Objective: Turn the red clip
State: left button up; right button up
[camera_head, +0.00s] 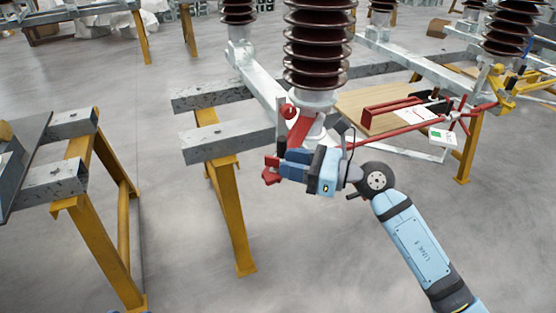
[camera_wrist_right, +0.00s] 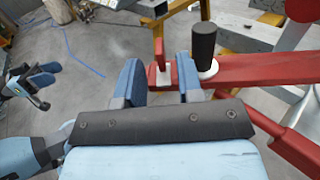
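The red clip (camera_wrist_right: 159,54) is a small upright red piece at the end of a red bar (camera_wrist_right: 255,70), beside a dark cylindrical knob (camera_wrist_right: 203,42) on a pale round base. In the head view, a red part (camera_head: 271,172) shows at the fingertips of my right gripper (camera_head: 282,165). In the right wrist view, the blue fingers of my right gripper (camera_wrist_right: 158,78) are apart, with the red clip between or just beyond them. I cannot tell whether they touch it. My left gripper (camera_wrist_right: 38,78) shows at the left edge of the wrist view; its finger gap is unclear.
A brown ribbed insulator (camera_head: 318,45) stands just above my right gripper on a grey steel beam (camera_head: 212,142) with yellow legs (camera_head: 232,215). Red rods (camera_head: 405,128) extend right past a wooden board (camera_head: 365,100). The floor in front is clear.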

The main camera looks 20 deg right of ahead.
aim_at(278, 158)
pick_arm(q)
jog(key=shift+d+r, duration=0.15)
jog(key=shift+r, duration=0.1)
pick_arm(e)
jog(key=shift+x, duration=1.6)
grip_shut()
